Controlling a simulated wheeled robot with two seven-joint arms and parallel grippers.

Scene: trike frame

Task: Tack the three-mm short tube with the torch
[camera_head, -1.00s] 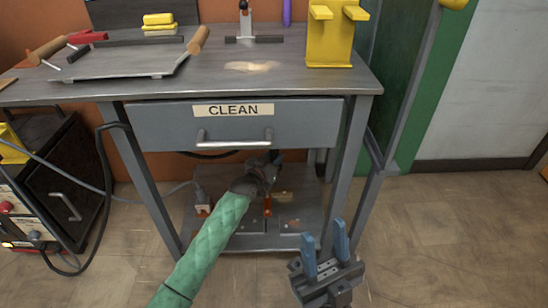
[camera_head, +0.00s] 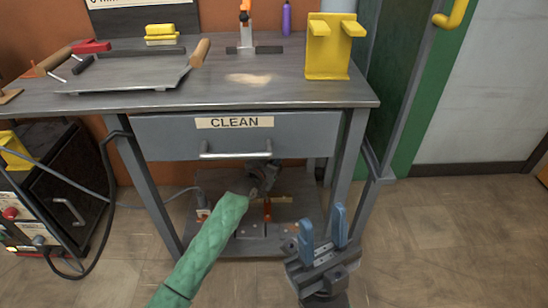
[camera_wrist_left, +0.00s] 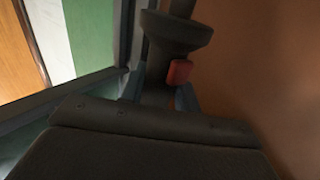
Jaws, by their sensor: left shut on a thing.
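In the wrist view my left gripper (camera_wrist_left: 160,98) is shut on a dark tool (camera_wrist_left: 174,38) with a flared collar and a red button, which looks like the torch. In the head view my left arm, in a green quilted sleeve, reaches under the drawer, and the dark gripper and tool (camera_head: 262,172) are hard to tell apart there. My right gripper (camera_head: 323,226) is open and empty in front of the bench, its two blue fingers pointing up. I cannot make out the short tube.
The bench top (camera_head: 290,92) holds a tray (camera_head: 130,74), yellow blocks (camera_head: 160,34) and a yellow stand (camera_head: 328,50). A drawer marked CLEAN (camera_head: 300,135) is shut. A lower shelf (camera_head: 225,245) carries small parts. A cabled dark machine (camera_head: 60,180) stands left. Floor right is clear.

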